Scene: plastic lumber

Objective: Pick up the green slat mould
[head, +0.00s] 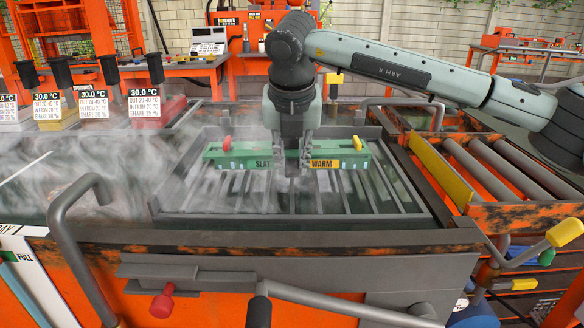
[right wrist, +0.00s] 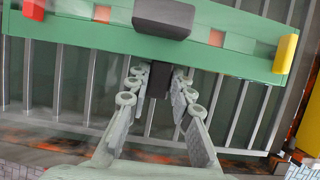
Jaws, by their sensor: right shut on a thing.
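The green slat mould (head: 232,157) is a long green bar at the middle of the head view, marked "SLAT" and with a yellow "WARM" label. It has a red tab at its left end and a yellow tab at its right end. My right gripper (head: 291,160) points down at its middle and is shut on it. In the right wrist view the mould (right wrist: 225,52) crosses the top, and my right fingers (right wrist: 160,95) sit on both sides of its dark middle part. The mould is level over the grate; any gap beneath is unclear. My left gripper is out of view.
The barred grate (head: 385,190) lies in a dark tank with a worn front rim (head: 250,238). Steam drifts over its left side. A grey bent handle (head: 68,235) stands front left. A roller conveyor (head: 490,165) is at right. Several labelled moulds stand at back left.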

